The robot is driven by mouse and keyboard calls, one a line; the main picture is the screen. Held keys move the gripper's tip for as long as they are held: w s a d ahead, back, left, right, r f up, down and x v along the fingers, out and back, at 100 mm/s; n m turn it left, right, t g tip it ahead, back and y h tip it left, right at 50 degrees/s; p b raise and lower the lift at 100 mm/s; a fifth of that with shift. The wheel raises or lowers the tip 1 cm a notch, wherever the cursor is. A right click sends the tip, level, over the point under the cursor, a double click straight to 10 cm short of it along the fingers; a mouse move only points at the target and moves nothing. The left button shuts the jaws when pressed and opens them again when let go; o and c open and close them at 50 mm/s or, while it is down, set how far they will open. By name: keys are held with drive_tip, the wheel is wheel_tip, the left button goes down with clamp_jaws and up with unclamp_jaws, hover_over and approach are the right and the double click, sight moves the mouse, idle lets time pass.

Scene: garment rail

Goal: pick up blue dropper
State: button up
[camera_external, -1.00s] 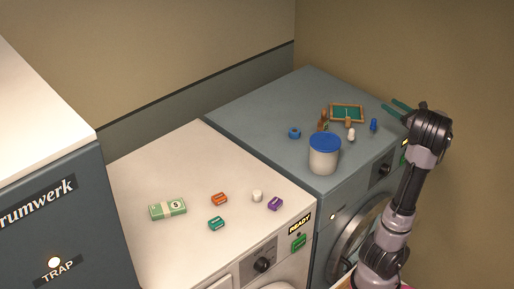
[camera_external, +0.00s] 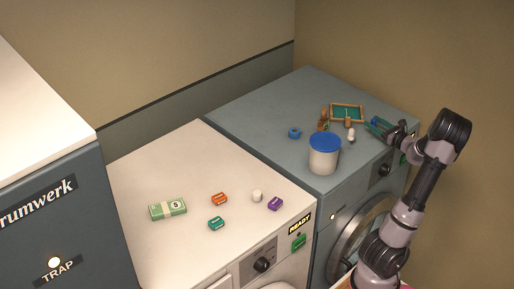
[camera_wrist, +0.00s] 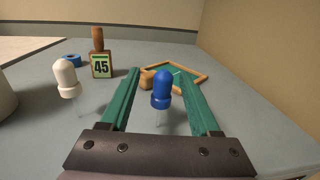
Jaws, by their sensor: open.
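The gripper is open and low over the machine top. In the external view my gripper (camera_external: 376,128) is at the right edge of that top, and its fingers largely hide the dropper.
A white dropper-like piece (camera_wrist: 66,78) stands left of my gripper. A white tub with blue lid (camera_external: 324,155) stands near the front edge.

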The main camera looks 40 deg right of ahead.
drive_tip(key=w, duration=0.2)
drive_tip(key=w+d, duration=0.1)
drive_tip(key=w, duration=0.1)
drive_tip(key=shift+a, duration=0.1)
clamp_jaws()
